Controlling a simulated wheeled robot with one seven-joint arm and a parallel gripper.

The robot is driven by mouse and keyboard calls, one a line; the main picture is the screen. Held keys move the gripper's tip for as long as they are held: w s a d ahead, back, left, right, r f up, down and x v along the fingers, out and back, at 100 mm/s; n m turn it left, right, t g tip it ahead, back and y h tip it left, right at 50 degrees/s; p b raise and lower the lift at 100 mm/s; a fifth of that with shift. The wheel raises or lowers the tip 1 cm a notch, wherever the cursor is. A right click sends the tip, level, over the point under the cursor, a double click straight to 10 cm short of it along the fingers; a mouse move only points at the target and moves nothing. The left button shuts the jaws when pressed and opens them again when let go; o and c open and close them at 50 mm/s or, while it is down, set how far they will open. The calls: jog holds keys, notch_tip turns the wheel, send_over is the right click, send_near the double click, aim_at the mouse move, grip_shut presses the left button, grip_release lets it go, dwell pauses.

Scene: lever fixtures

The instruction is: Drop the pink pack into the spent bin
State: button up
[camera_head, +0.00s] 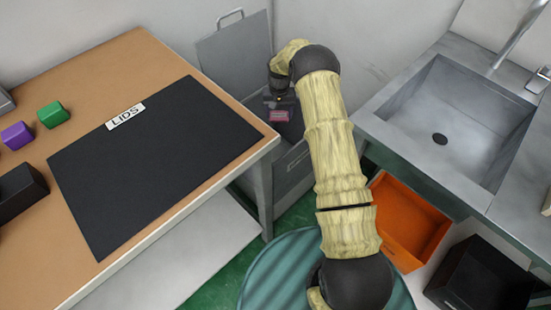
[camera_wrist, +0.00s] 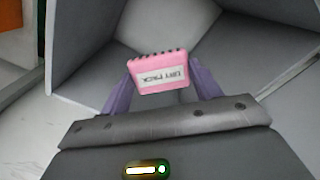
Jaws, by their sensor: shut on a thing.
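The pink pack (camera_wrist: 158,73) carries a white label and sits between the two purple fingers of my gripper (camera_wrist: 161,88) in the wrist view. In the head view the pink pack (camera_head: 279,116) shows small below the bent end of my arm, over the opening of a grey bin (camera_head: 290,172). The bin stands between the table and the sink unit, with its grey lid (camera_head: 236,53) raised at the back. My gripper is shut on the pack. The wrist view shows grey walls around the pack. I cannot read a bin name, and my arm hides part of the bin.
A wooden table (camera_head: 150,50) at left holds a black mat (camera_head: 150,160) marked LIDS, with green (camera_head: 53,114) and purple (camera_head: 17,135) blocks. A metal sink (camera_head: 455,120) is at right. An orange bin (camera_head: 408,220) and a black bin (camera_head: 478,278) stand below it.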

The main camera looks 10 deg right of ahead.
jog(key=o, duration=1.1)
jog(key=shift+c, duration=0.2)
jog(key=shift+r, duration=0.15)
notch_tip(320, 180, up, 17)
jog(key=p, duration=0.3)
jog(key=shift+r+p, duration=0.2)
jog(key=shift+p, duration=0.1)
